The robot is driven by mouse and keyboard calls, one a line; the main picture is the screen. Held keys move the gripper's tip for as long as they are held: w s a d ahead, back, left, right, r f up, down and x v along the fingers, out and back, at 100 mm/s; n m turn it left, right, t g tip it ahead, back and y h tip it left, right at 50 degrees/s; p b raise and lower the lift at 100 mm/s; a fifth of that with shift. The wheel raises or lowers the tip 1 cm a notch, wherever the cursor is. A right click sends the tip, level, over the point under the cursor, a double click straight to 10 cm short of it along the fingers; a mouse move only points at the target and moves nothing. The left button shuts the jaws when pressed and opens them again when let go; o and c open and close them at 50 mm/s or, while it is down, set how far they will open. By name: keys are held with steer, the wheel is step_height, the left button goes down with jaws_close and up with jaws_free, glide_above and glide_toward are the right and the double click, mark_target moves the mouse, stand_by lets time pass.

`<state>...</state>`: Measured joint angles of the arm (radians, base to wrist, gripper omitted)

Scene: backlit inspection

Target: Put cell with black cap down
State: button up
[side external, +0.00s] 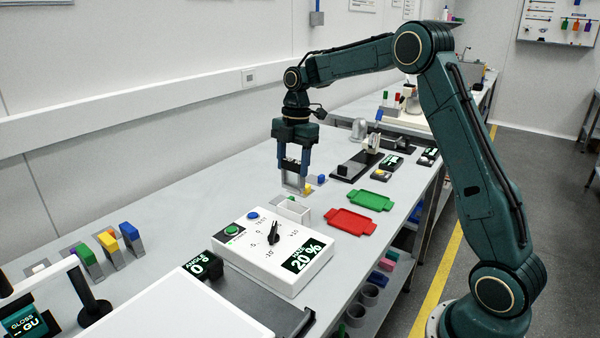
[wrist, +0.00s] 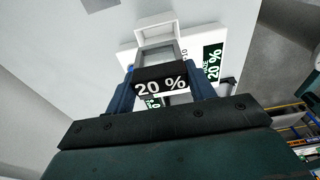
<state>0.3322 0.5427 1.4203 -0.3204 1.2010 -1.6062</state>
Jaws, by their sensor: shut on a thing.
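My gripper (side external: 292,168) is shut on a cell with a black cap marked "20 %" (wrist: 161,86). The cell's pale grey, see-through body (side external: 293,184) hangs below the fingers in the side view. The blue fingers stand on both sides of the cap in the wrist view. The cell is upright above or just behind a white open box (side external: 291,208) beside the meter; I cannot tell whether they touch. The white meter (side external: 275,250) has a dial, and its display reads "HAZE 20 %" (side external: 302,257). It also shows in the wrist view (wrist: 213,62).
A red tray (side external: 351,222) and a green tray (side external: 370,200) lie right of the box. Small yellow and blue-topped pieces (side external: 321,180) sit behind the gripper. Green, yellow and blue-capped cells (side external: 108,243) stand at the left. Bare bench (side external: 190,220) lies left of the box.

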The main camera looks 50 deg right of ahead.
stand_by(0.6)
steer(key=s+d+f, duration=0.2)
steer(key=s+d, duration=0.1)
steer(key=d, duration=0.9)
glide_above(370, 200)
step_height(370, 200, down, 2)
steer(key=shift+a+f, duration=0.1)
steer(key=shift+f, duration=4.05)
steer(key=o, duration=1.3)
steer(key=shift+f, duration=0.1)
